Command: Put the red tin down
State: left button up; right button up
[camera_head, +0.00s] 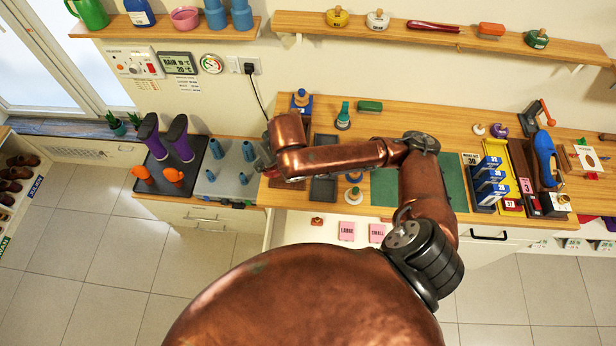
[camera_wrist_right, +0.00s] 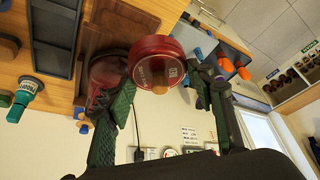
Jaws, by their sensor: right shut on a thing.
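In the right wrist view a round red tin (camera_wrist_right: 160,54) with a pale printed label sits between the two fingertips of my right gripper (camera_wrist_right: 162,78), which is shut on it. I cannot make out the tin clearly there. My left gripper is not in view.
A green mat (camera_head: 383,188) lies right of centre, partly under my arm.

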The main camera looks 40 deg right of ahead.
jog(key=s+d+f+n+y+p, duration=0.1)
jog(key=s+d+n+p, duration=0.2)
jog(key=s+p, duration=0.65)
jog(key=s+d+f+n+y+p, duration=0.1)
jog(key=s+d+n+p, duration=0.4)
jog(key=s, duration=0.7)
jog(key=shift+m+g+y, duration=0.3)
jog(key=shift+m+g, duration=0.1)
jog(key=shift+m, duration=0.4)
jog(key=w+d+f, duration=0.1)
jog(key=w+f, duration=0.1)
jog(key=w, duration=0.1)
jog(key=w+d+f, duration=0.2)
jog(key=w+f, duration=0.1)
jog(key=w, duration=0.1)
jog(key=w+d+f, duration=0.2)
jog(key=w+f, duration=0.1)
jog(key=w, duration=0.1)
jog(key=shift+w+d+f+b, duration=0.1)
jog(key=shift+f+b, duration=0.05)
jog(key=shift+b, duration=0.25)
jog(key=shift+w+d+f, duration=0.15)
jog(key=shift+w+f, duration=0.25)
jog(key=shift+f, duration=0.05)
jog(key=shift+d+f, duration=0.1)
jog(key=shift+f, duration=1.55)
